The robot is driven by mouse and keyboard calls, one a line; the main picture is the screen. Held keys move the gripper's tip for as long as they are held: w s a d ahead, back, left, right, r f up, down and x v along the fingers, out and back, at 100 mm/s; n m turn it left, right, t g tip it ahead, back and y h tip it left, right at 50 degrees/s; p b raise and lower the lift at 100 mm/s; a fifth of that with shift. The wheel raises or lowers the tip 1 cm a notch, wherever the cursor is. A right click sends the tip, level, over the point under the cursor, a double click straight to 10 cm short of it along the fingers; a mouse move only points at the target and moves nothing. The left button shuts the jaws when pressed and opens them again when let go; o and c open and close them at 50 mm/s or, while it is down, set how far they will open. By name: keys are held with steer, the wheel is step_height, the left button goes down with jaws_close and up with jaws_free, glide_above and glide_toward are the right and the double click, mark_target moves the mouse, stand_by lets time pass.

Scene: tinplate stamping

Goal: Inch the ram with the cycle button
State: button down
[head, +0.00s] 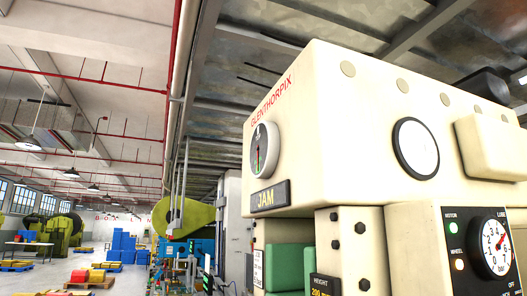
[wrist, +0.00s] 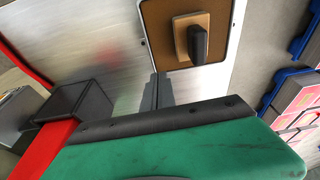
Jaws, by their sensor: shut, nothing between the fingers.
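The cream press (head: 350,110) fills the right of the head view. Its round dial (head: 263,150) has a dark needle and green marking low on its face. Green blocks (head: 290,265), perhaps the ram, show between the lower frame parts, cut off by the picture's edge. I cannot make out the cycle button in either view. In the wrist view, the narrow dark tips of my gripper (wrist: 160,90) appear together, shut and empty. The head view does not show my gripper.
A JAM sign (head: 270,196) and a LUBE gauge (head: 496,249) are on the press. In the wrist view, a scuffed green surface (wrist: 190,150) with a black strip fills the bottom. A red bar (wrist: 48,145) and dark block (wrist: 80,103) stand left; a brown panel (wrist: 160,50) lies beyond.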

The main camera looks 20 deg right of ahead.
steer(key=shift+w+a+r+p, duration=0.15)
steer(key=shift+w+a+p, duration=0.4)
steer(key=shift+w, duration=1.45)
steer(key=shift+w+a+r+p, duration=0.15)
steer(key=shift+w+a, duration=0.65)
steer(key=shift+w, duration=1.15)
steer(key=shift+w+a+r+p, duration=0.1)
steer(key=shift+w+a+p, duration=0.5)
steer(key=shift+w, duration=1.4)
steer(key=shift+w+a+r+p, duration=0.15)
steer(key=shift+w+a+p, duration=0.75)
steer(key=shift+w, duration=1.4)
steer(key=shift+w+a+r+p, duration=0.1)
steer(key=shift+w+a+p, duration=0.75)
steer(key=shift+w, duration=1.5)
steer(key=shift+w+a+r+p, duration=0.15)
steer(key=shift+w+a+p, duration=0.75)
steer(key=shift+w, duration=1.4)
steer(key=shift+d, duration=0.15)
steer(key=shift+r, duration=0.1)
steer(key=shift+w+p+v, duration=0.2)
steer(key=shift+p+v, duration=0.4)
steer(key=shift+v, duration=0.2)
steer(key=shift+w+p+v, duration=0.2)
steer(key=shift+p+v, duration=0.35)
steer(key=shift+v, duration=0.25)
steer(key=shift+w+p+v, duration=0.2)
steer(key=shift+p+v, duration=0.4)
steer(key=shift+v, duration=0.25)
